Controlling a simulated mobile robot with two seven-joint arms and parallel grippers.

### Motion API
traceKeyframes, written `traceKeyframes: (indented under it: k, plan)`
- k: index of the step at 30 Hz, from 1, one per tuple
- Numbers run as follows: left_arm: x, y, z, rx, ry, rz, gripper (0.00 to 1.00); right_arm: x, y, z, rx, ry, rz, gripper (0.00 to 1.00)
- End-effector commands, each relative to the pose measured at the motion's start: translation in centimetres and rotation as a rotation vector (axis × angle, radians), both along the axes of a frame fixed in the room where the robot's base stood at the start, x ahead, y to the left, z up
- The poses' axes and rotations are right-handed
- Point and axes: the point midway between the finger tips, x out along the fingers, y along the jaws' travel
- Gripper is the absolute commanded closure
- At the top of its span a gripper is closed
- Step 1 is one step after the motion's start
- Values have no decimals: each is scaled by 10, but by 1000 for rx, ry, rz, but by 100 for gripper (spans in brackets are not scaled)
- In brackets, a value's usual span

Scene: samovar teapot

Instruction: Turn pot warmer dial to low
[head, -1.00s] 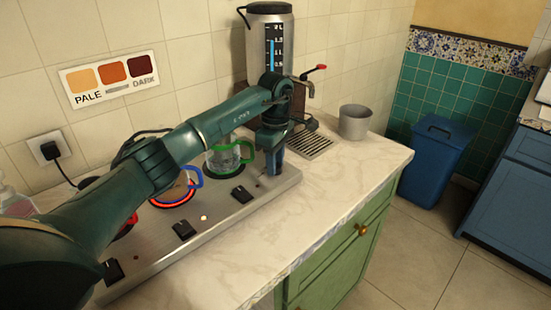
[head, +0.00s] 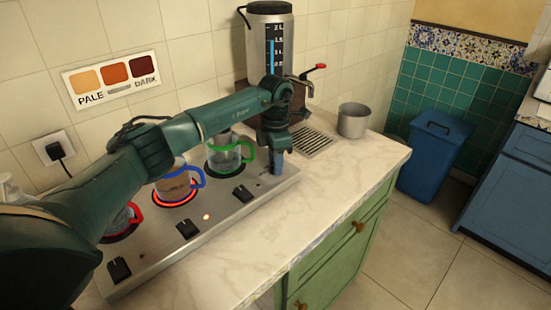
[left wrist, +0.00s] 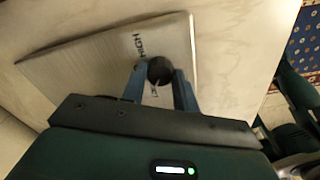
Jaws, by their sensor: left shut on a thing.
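The pot warmer (head: 150,262) is a long metal plate along the counter. My left gripper (head: 275,165) points down at its right end, past the green-handled pot. In the left wrist view, the left gripper (left wrist: 159,78) is shut on a dark round dial (left wrist: 160,69), one blue finger on each side. The word HIGH shows on the plate beside the dial. Other lettering is partly covered, and I cannot tell where the dial points. In the head view the gripper hides the dial. My right gripper is not in view.
A samovar (head: 268,45) and a grey cup (head: 353,121) stand behind. The counter's front right is clear.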

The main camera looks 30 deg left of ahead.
Motion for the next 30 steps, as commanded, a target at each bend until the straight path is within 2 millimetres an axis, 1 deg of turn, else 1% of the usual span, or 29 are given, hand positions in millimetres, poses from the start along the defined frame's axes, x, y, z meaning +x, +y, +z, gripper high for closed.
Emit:
traceKeyframes:
  k: [7, 20, 21, 28, 29, 30]
  plan:
    - [0, 0, 1, 1, -1, 61, 93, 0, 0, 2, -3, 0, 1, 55]
    - [0, 0, 1, 0, -1, 71, 93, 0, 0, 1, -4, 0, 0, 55]
    - [0, 0, 1, 0, -1, 71, 70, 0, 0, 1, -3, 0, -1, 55]
    - [0, 0, 0, 0, -1, 70, 51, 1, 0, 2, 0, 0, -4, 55]
    - [0, 0, 0, 0, -1, 70, 49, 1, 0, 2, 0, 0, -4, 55]
    - [0, 0, 0, 0, 0, 70, 49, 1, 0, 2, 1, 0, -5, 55]
